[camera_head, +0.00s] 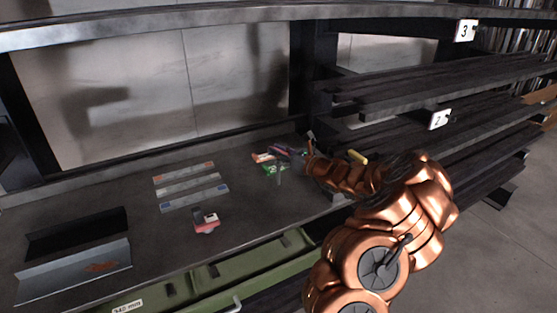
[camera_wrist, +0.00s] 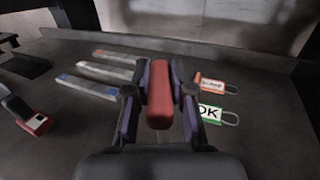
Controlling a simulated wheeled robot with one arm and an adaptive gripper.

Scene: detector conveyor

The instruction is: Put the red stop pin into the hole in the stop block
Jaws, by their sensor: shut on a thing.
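My gripper (camera_wrist: 160,88) is shut on a red, rounded piece, the red stop pin (camera_wrist: 159,98), which lies between the two fingers in the wrist view. In the head view my gripper (camera_head: 292,155) is over the right part of the bench, and the pin is too small there to make out. A small red block with a dark and light top (camera_head: 206,221) sits near the bench's front edge; it also shows at the left of the wrist view (camera_wrist: 36,124). I cannot tell whether it is the stop block, and no hole is visible.
Three flat grey bars (camera_head: 190,187) with coloured ends lie mid-bench. A green OK tag (camera_wrist: 210,113) and an orange-red tag (camera_wrist: 210,85) lie right of my gripper in the wrist view. An angled metal channel (camera_head: 75,272) stands front left. Dark racks (camera_head: 440,95) rise at right.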

